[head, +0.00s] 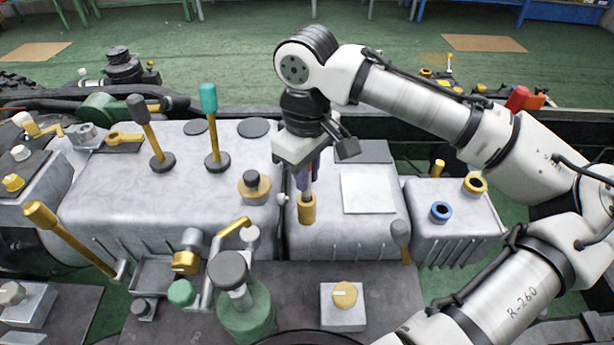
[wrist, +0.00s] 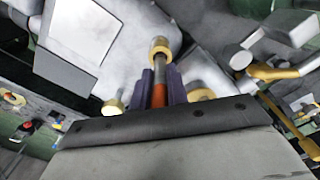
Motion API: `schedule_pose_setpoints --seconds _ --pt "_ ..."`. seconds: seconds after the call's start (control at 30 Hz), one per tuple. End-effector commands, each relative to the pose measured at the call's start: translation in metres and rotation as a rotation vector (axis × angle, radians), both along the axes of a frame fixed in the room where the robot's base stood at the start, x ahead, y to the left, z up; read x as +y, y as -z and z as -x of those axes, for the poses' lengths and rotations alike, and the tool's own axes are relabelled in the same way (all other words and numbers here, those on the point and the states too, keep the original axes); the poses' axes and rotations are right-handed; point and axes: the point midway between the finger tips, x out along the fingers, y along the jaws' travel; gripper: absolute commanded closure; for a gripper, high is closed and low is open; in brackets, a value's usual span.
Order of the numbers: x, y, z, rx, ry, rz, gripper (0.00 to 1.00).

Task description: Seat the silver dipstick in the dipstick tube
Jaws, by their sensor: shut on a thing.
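My gripper (head: 305,178) points down over the grey block in the middle of the head view. Its purple fingers are shut on the silver dipstick (head: 307,188). The dipstick's grey shaft, with an orange-red part, also shows between the fingers in the wrist view (wrist: 158,77). The gold dipstick tube (head: 307,211) stands upright directly below my gripper, and its collar shows in the wrist view (wrist: 160,45). The dipstick's lower end meets the tube's mouth in both views. I cannot tell how far it is inside. The upper dipstick is hidden by my gripper.
A pale square plate (head: 368,193) lies right of the tube. A blue-ringed port (head: 440,211) and a yellow-ringed port (head: 475,184) are further right. A gold-collared dark cap (head: 252,186), a teal-knobbed lever (head: 211,125) and a green bottle (head: 246,312) stand to the left.

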Motion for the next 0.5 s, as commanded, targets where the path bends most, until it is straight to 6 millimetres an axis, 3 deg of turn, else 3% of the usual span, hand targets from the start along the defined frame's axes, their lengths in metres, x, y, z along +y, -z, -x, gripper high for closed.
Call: schedule_pose_setpoints --seconds 0.13,0.5 --pt "0.0 0.014 0.0 0.0 0.0 0.0 1.0" --pt "0.0 0.018 0.0 0.0 -0.001 -0.001 1.0"
